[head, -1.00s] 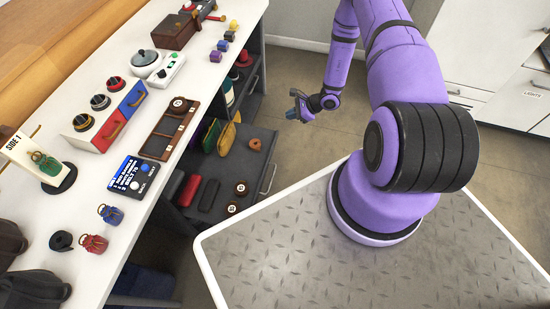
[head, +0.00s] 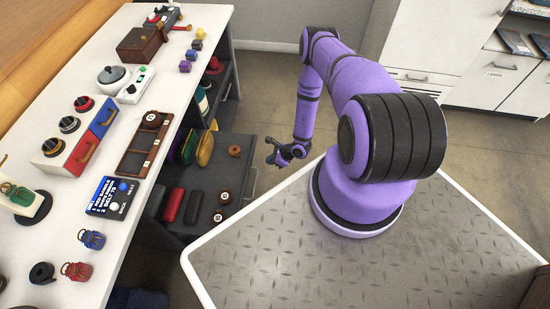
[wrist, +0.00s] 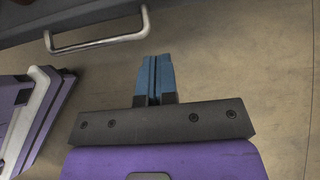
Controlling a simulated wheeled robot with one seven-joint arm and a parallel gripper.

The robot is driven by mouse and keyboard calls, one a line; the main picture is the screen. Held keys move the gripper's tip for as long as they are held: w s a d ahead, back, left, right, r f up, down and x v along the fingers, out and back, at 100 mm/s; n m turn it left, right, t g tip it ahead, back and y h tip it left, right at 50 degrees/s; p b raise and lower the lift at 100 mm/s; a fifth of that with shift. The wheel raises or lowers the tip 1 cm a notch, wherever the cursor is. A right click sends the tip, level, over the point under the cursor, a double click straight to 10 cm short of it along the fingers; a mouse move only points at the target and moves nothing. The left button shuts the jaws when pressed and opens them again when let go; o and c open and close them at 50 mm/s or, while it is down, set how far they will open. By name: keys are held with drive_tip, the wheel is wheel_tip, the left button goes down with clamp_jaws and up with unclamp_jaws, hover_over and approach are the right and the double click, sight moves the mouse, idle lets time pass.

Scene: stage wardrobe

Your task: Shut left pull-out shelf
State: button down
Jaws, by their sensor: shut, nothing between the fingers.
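The dark pull-out shelf (head: 232,170) sticks out from under the white counter, with a pale bar handle (head: 250,184) on its front edge. My gripper (head: 273,151) is just right of the shelf and a little beyond the handle in the head view, apart from it. In the wrist view a bar handle (wrist: 100,45) on a dark front (wrist: 25,32) lies at the upper left. The blue fingers of my gripper (wrist: 154,78) are together and empty, pointing at bare floor right of that handle.
On the shelf lie a red roll (head: 173,204), a dark roll (head: 194,207), pouches (head: 205,149), an orange ring (head: 234,151) and round dark pieces (head: 218,216). The white counter (head: 115,245) is above left. Floor (head: 275,85) is open behind my gripper; white cabinets (head: 490,80) stand at right.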

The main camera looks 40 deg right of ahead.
sight(251, 164)
drive_tip(key=shift+w+a+f, duration=0.5)
drive_tip(key=shift+w+a, duration=0.35)
drive_tip(key=shift+w+a+f, duration=0.55)
drive_tip(key=shift+w+a, duration=0.25)
drive_tip(key=shift+w+a+f, duration=0.5)
drive_tip(key=shift+w+a, duration=0.35)
